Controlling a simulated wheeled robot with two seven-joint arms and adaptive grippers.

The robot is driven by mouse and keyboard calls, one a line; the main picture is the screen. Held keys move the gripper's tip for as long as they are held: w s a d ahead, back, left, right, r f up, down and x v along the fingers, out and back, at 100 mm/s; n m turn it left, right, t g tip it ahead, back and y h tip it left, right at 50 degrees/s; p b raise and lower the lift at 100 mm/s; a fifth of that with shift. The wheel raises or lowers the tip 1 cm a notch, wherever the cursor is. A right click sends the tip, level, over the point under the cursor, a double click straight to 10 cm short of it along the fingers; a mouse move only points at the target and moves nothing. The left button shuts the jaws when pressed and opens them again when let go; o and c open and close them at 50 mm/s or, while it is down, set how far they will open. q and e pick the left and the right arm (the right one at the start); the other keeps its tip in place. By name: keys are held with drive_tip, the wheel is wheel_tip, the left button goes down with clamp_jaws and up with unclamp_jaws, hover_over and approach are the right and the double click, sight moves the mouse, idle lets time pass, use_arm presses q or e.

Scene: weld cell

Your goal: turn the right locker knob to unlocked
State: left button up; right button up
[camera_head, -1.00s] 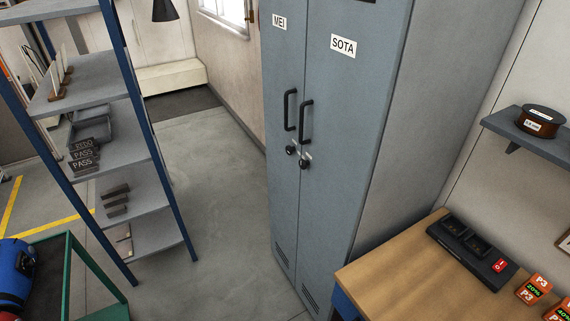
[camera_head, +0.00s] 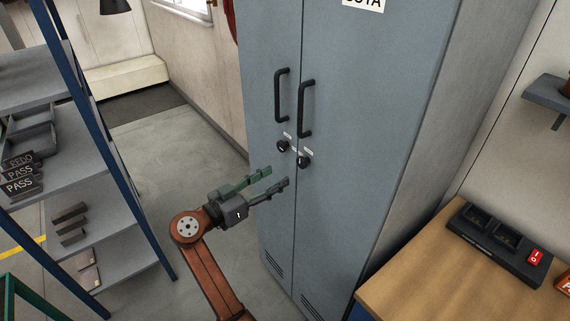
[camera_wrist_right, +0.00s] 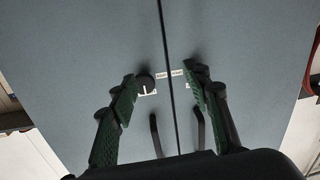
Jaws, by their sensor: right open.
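The grey locker (camera_head: 345,120) has two doors, each with a black handle and a dark round knob below it. The right locker knob (camera_head: 304,161) sits just right of the door seam, with small white labels beside it. In the right wrist view this knob (camera_wrist_right: 146,82) shows between the fingers, near the left one, with a white mark pointing down in the picture; its labels are too small to read. My right gripper (camera_head: 277,178) is open and empty, in front of the doors, left of and slightly below the knob. My left gripper is out of view.
The left door's knob (camera_head: 283,146) is close beside the right one, and a right-wrist finger partly hides it. The right door's handle (camera_head: 306,108) is just above. A shelf rack (camera_head: 110,200) stands left, a wooden workbench (camera_head: 440,265) right.

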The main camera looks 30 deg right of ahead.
sight(300, 163)
drive_tip(key=d+r, duration=0.1)
drive_tip(key=d, duration=0.1)
drive_tip(key=s+d+r+m+g, duration=0.1)
drive_tip(key=d, duration=0.1)
drive_tip(key=s+d+r+m, duration=0.1)
drive_tip(key=d, duration=0.2)
drive_tip(key=shift+r+g+b, duration=0.1)
drive_tip(key=shift+g+b, duration=0.2)
drive_tip(key=shift+b, duration=0.05)
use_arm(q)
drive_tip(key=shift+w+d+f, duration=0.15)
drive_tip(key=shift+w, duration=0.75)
use_arm(e)
drive_tip(key=shift+c, duration=0.2)
drive_tip(key=c, duration=1.1)
